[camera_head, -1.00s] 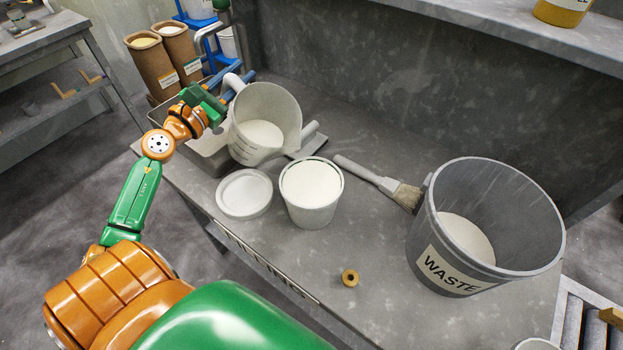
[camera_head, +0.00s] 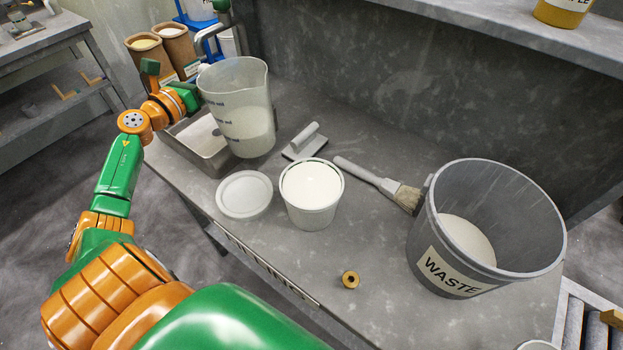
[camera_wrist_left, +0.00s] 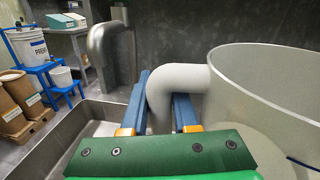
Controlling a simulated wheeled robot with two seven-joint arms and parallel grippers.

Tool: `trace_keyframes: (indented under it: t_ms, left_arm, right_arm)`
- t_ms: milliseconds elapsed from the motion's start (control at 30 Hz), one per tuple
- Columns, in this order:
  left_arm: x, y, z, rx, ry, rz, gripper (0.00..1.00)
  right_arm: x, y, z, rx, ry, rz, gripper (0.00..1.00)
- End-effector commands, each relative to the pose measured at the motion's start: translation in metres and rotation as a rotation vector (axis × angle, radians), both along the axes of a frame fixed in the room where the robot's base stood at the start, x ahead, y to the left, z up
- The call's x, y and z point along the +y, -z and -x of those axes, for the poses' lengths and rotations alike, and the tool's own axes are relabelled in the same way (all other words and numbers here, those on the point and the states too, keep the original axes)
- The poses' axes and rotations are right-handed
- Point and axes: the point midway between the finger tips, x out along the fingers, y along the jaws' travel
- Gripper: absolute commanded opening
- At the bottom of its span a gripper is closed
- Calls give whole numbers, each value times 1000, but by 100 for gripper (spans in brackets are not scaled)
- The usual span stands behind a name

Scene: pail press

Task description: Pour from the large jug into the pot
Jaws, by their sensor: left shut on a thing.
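The large jug (camera_head: 238,115) is translucent with dark measuring marks. It is close to upright beside the steel sink, with pale material inside. My left gripper (camera_head: 188,97) is at its left side. In the left wrist view the blue fingers (camera_wrist_left: 160,95) are shut on the jug's handle, one on each side, and the jug's wall (camera_wrist_left: 265,90) is at the right. The pot (camera_head: 312,198) is a white tub, upright and open on the bench, with white material close to its rim. It stands right of and nearer than the jug. My right gripper is not in view.
A white lid (camera_head: 244,195) lies left of the pot. A scraper (camera_head: 305,142) and a brush (camera_head: 380,182) lie behind it. The grey waste bucket (camera_head: 450,268) stands at the right. A small brass ring (camera_head: 350,280) lies in front. The sink (camera_head: 212,158) is at the left.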

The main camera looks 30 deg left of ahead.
Motion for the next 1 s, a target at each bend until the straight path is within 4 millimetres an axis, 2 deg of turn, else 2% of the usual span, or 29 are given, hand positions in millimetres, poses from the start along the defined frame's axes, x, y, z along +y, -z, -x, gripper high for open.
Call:
trace_keyframes:
  t_ms: [367, 733, 1000]
  left_arm:
    - [0, -4, 0, -4, -1, 0, 0]
    - [0, -55, 0, -4, -1, -1, 0]
    - [0, -52, 0, -3, 0, -1, 0]
  right_arm:
    - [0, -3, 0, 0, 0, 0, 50]
    - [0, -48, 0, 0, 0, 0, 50]
    - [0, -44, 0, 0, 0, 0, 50]
